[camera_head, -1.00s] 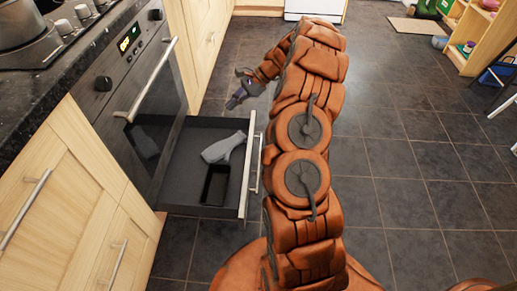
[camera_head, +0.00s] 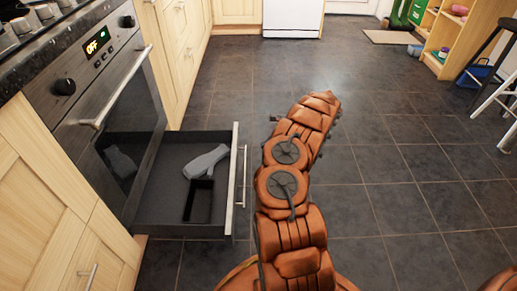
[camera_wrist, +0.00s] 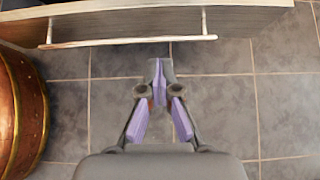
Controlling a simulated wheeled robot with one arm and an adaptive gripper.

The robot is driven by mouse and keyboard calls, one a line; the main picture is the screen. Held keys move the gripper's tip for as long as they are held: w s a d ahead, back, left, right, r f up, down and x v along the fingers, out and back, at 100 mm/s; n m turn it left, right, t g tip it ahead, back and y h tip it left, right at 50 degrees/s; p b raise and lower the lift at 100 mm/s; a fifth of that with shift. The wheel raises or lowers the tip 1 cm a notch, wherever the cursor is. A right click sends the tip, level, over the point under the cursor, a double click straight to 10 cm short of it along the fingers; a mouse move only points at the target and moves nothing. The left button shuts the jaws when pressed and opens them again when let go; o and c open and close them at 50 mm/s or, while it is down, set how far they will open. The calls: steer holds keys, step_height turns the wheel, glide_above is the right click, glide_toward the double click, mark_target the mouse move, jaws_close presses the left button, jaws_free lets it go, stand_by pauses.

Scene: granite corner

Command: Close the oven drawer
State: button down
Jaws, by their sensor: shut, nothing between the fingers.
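The oven drawer (camera_head: 233,200) is pulled out below the oven, in the left half of the head view. Its front carries a long metal handle (camera_head: 243,178). A grey mitt-like item (camera_head: 206,161) and a small black open box (camera_head: 198,201) lie inside. In the wrist view the drawer front (camera_wrist: 130,22) crosses the top, with the handle bar (camera_wrist: 125,42) along it. My gripper (camera_wrist: 158,70) is shut and empty, its tips pointing toward the drawer front, just short of the handle in the picture. In the head view my arm hides most of the gripper.
The oven door (camera_head: 115,130) is shut above the drawer, with its own handle (camera_head: 118,88). Wooden cabinets (camera_head: 45,195) flank it. The dark tiled floor (camera_head: 400,180) to the right is clear. A stool (camera_head: 490,85) and wooden shelf (camera_head: 455,38) stand at the far right.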

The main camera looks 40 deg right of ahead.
steer(key=b+x, duration=0.1)
steer(key=x, duration=0.2)
steer(key=b+x, duration=0.1)
steer(key=x, duration=0.3)
steer(key=a+r+b+x, duration=0.1)
steer(key=x, duration=0.2)
steer(key=shift+w+a+b, duration=0.1)
steer(key=shift+w+b, duration=0.2)
steer(key=shift+w, duration=0.2)
steer(key=shift+w+a, duration=0.5)
steer(key=shift+a, duration=0.1)
steer(key=shift+r, duration=0.1)
